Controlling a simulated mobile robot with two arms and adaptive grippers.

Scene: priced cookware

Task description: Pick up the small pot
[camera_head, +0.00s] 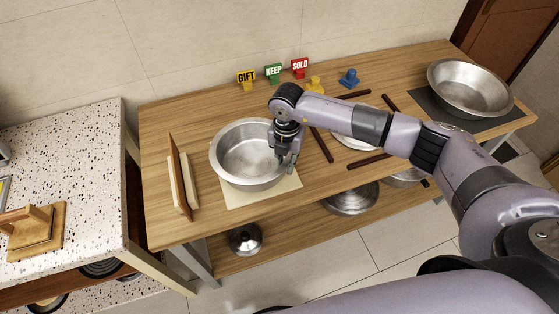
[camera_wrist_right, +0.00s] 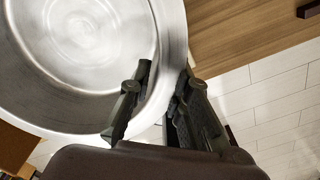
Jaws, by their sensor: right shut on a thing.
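A round, shiny metal pot (camera_head: 240,165) is over a cream mat (camera_head: 273,193) on the left part of the wooden table. My right gripper (camera_head: 287,160) reaches down at its right rim. In the right wrist view, the pot (camera_wrist_right: 85,50) fills the upper left, and the fingers of my right gripper (camera_wrist_right: 163,85) are on either side of its wall, shut on it. The pot is empty. I cannot tell whether its base touches the mat. My left gripper is out of view.
A larger metal pot (camera_head: 470,88) stands on a dark mat at the right. Yellow GIFT (camera_head: 246,78), green KEEP (camera_head: 273,72) and red SOLD (camera_head: 299,67) signs stand at the back. Wooden boards (camera_head: 181,178) stand left of the held pot. Dark sticks and a plate lie behind my arm.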

